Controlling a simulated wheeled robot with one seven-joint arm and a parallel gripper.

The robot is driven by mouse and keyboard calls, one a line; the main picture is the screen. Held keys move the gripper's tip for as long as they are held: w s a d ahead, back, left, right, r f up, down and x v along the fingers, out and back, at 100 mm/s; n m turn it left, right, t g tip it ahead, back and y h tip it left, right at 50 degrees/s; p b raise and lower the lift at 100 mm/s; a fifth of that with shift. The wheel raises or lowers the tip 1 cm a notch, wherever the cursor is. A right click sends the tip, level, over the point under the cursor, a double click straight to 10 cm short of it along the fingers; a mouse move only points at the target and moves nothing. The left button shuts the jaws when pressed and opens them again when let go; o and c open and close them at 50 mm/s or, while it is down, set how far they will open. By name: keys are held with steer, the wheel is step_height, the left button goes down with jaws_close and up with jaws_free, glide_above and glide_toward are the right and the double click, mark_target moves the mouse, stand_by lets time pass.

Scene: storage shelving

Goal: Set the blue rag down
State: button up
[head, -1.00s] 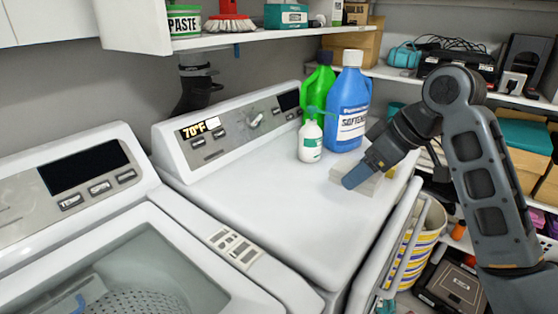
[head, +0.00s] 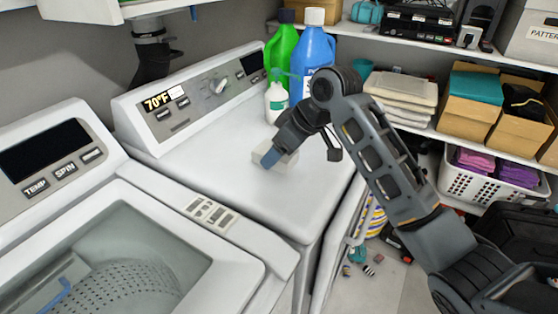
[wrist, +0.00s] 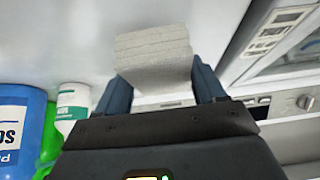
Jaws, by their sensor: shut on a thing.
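My gripper (head: 272,158) is low over the white top of the right-hand machine (head: 235,195), in front of the bottles. It is shut on a folded cloth (wrist: 155,60), which looks pale grey, not blue, with several layers showing between the two dark blue fingers in the wrist view. The cloth also shows in the head view (head: 288,161), partly hidden by the fingers. I cannot tell whether it touches the machine top. No clearly blue rag is in view.
A white bottle (head: 276,103), green jug (head: 279,52) and blue softener jug (head: 313,60) stand at the back right of the machine top. Its front and left are clear. An open washer (head: 120,250) is on the left. Shelves with folded cloths (head: 402,88) and boxes stand at right.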

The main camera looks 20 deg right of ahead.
steer(key=shift+f+p, duration=0.35)
steer(key=shift+f, duration=1.55)
steer(key=shift+f, duration=0.15)
steer(key=o, duration=1.1)
steer(key=b+v, duration=0.1)
steer(key=v, duration=1.1)
steer(key=shift+r+b, duration=0.2)
steer(key=shift+b, duration=0.2)
